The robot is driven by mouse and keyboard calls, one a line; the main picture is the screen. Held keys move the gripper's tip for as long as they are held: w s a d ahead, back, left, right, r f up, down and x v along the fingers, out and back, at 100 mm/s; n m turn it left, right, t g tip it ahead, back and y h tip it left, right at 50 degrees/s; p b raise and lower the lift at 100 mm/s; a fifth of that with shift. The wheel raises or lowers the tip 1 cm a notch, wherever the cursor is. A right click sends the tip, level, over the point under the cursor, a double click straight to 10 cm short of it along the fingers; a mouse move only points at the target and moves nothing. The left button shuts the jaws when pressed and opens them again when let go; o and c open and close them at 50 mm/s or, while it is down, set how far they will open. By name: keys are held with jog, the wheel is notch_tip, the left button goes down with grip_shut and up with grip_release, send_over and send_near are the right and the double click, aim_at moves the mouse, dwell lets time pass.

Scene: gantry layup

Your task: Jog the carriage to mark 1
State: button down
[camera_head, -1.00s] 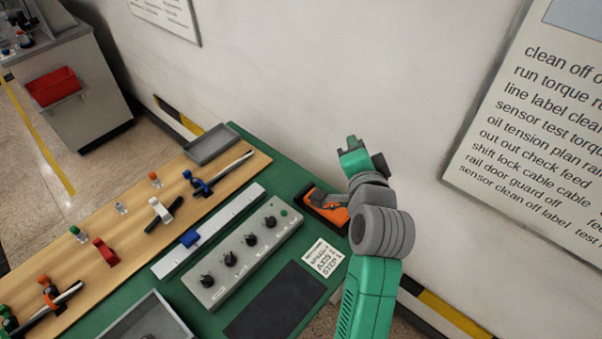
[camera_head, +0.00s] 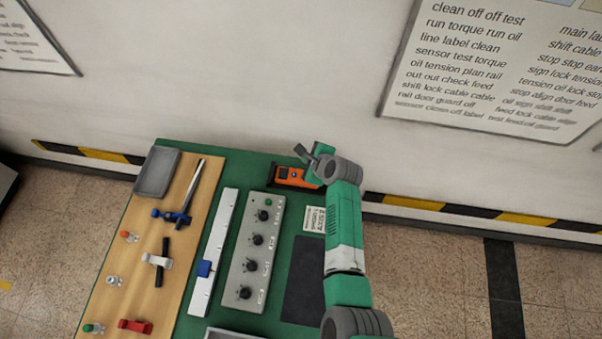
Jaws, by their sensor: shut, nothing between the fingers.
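A blue carriage (camera_head: 204,268) sits on a long white rail (camera_head: 222,225), below the rail's middle in the picture. The marks along the rail are too small to read. Right of the rail lies a grey control box (camera_head: 235,272) with a column of several black knobs and a green button (camera_head: 268,202) at its far end. A printed card (camera_head: 314,220) lies right of the box; its text is not legible now. My gripper (camera_head: 307,151) is shut and empty, above the far edge of the bench, apart from the box and carriage.
An orange-and-black device (camera_head: 289,177) lies near my gripper. A dark mat (camera_head: 303,275) lies right of the box. Left, a wooden board (camera_head: 150,293) carries clamps and small pegs; a grey tray (camera_head: 157,172) is at its far end. The wall stands behind the bench.

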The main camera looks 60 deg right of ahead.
notch_tip(320, 180, down, 8)
jog(key=b, duration=0.8)
jog(key=shift+f, duration=0.2)
jog(key=shift+w+f, duration=0.1)
jog(key=shift+f, duration=0.05)
dwell(1.3)
jog(key=shift+f+b, duration=0.35)
jog(key=shift+f, duration=0.1)
